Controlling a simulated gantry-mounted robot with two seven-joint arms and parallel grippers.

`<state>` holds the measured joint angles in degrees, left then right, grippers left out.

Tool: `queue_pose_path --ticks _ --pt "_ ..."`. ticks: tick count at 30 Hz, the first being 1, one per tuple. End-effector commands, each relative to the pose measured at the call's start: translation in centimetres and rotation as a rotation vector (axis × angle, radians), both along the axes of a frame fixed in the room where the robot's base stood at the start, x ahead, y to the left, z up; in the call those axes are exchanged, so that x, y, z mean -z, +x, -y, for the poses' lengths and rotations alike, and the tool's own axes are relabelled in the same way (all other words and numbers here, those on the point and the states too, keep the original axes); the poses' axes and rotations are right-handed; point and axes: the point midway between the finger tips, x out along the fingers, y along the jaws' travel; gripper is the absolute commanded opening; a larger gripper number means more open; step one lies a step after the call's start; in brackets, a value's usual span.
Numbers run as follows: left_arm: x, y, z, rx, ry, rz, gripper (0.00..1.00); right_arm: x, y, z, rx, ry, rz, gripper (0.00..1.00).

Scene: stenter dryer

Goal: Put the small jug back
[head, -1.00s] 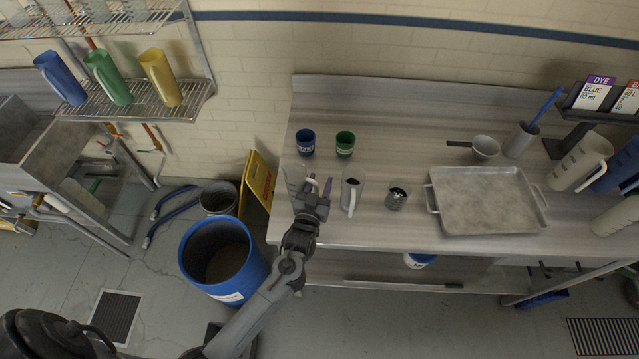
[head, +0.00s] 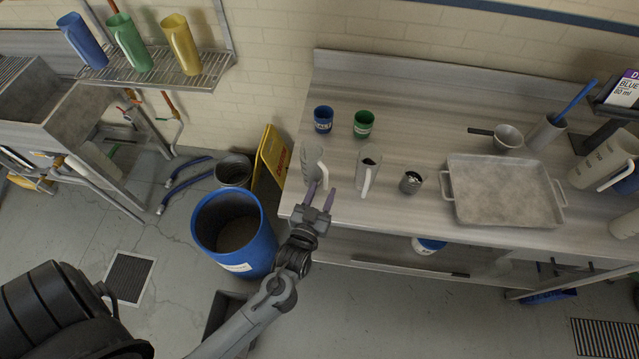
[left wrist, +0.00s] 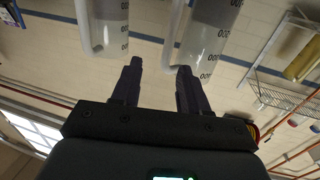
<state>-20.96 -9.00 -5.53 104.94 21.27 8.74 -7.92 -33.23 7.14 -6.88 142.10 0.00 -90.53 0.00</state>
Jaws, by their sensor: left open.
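Two clear graduated jugs stand upright near the front left of the steel table: a left jug (head: 311,160) and a right jug (head: 367,180) with dark contents. I cannot tell for certain which is the small jug. My left gripper (head: 321,190) is open and empty, just in front of the left jug, its fingers pointing at it. In the left wrist view, the open fingers (left wrist: 157,70) are below two graduated jugs, one at upper left (left wrist: 108,35) and one at upper right (left wrist: 210,40), with a gap visible. My right gripper is not in view.
A blue cup (head: 323,120), a green cup (head: 363,124) and a metal cup (head: 411,182) stand near the jugs. A tray (head: 500,190) lies to the right. A wire shelf (head: 150,75) at upper left holds coloured jugs. A blue barrel (head: 235,235) stands below on the floor.

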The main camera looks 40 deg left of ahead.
Motion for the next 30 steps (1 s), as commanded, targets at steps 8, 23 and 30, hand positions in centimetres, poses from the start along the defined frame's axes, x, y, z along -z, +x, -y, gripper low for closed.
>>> queue_pose_path --ticks 8,23,30 --pt "0.2 -0.7 0.4 0.037 -0.028 -0.061 0.44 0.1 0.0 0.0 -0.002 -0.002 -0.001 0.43" --pt "2.0 -9.6 4.2 0.358 -0.148 -0.825 0.44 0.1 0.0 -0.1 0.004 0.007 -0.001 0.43" --pt "1.0 -16.5 4.2 0.409 -0.106 -1.145 0.44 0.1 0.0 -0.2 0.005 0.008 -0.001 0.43"
